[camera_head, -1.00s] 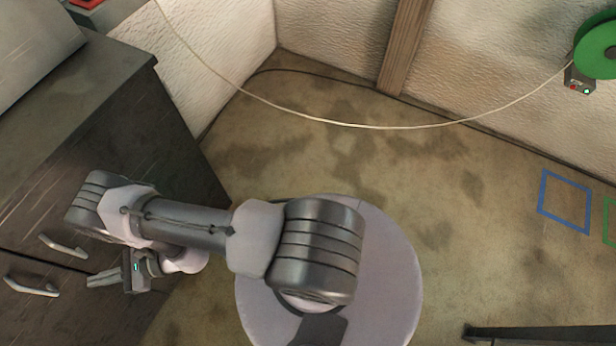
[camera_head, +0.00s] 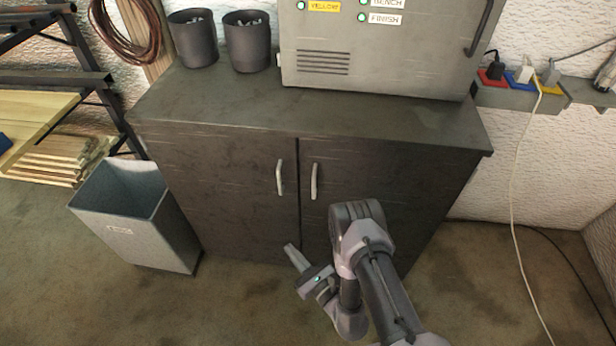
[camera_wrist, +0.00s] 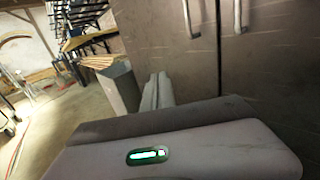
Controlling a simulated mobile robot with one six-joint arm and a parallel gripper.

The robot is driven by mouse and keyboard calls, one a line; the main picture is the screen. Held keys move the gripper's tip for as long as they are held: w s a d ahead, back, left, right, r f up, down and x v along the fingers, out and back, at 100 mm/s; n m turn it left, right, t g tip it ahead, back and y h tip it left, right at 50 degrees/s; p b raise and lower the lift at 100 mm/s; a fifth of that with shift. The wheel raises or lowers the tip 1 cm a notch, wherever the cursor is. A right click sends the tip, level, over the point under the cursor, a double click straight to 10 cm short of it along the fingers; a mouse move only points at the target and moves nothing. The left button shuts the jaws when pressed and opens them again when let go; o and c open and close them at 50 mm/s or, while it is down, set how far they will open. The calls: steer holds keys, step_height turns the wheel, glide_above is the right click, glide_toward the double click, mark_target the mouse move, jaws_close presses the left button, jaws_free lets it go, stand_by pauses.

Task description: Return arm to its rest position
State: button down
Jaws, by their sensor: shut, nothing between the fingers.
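My gripper (camera_head: 291,250) shows in the head view, low in front of the dark cabinet's (camera_head: 220,175) doors. Its fingers are together with nothing between them. They point up and left, and my arm is folded at the lower right of the cabinet. In the wrist view my gripper's fingers (camera_wrist: 157,92) show beyond the wrist housing with its green light. Whether the fingertips touch the cabinet I cannot tell; a gap seems to lie between them.
A grey bin (camera_head: 135,220) stands left of the cabinet. A rack with wooden laths (camera_head: 60,155) is at the far left. Two dark cups (camera_head: 247,45) and a grey control box (camera_head: 380,50) stand on the cabinet. A pale cord (camera_head: 517,200) hangs at the right. Open floor lies in front.

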steer(key=w+a+r+n+g+y, duration=0.1)
steer(key=a+r+n+g+y, duration=0.15)
steer(key=r, duration=0.35)
steer(key=w+a+r+n+g+y, duration=0.1)
steer(key=a+r+n+y, duration=0.15)
steer(key=r, duration=0.45)
steer(key=s+a+r+n+g+y, duration=0.1)
steer(key=s+a+r+n+g, duration=0.15)
steer(key=r+n+g, duration=0.4)
steer(key=s+a+r+n+g+y, duration=0.1)
steer(key=s+r+n+g, duration=0.15)
steer(key=r, duration=0.75)
steer(key=s+d+r+n+g+h, duration=0.5)
steer(key=s+r+n+g, duration=0.15)
steer(key=s, duration=0.35)
steer(key=s+d+r+n+t+h, duration=0.1)
steer(key=d+t+h, duration=0.4)
steer(key=d, duration=0.5)
steer(key=s+d+r+n+t+h, duration=0.1)
steer(key=s+d+r+t+h, duration=0.3)
steer(key=d, duration=0.7)
steer(key=t+h, duration=0.2)
steer(key=h, duration=0.1)
steer(key=shift+d+r, duration=0.15)
steer(key=shift+r, duration=0.15)
steer(key=shift+s+n, duration=0.15)
steer(key=shift+n, duration=0.1)
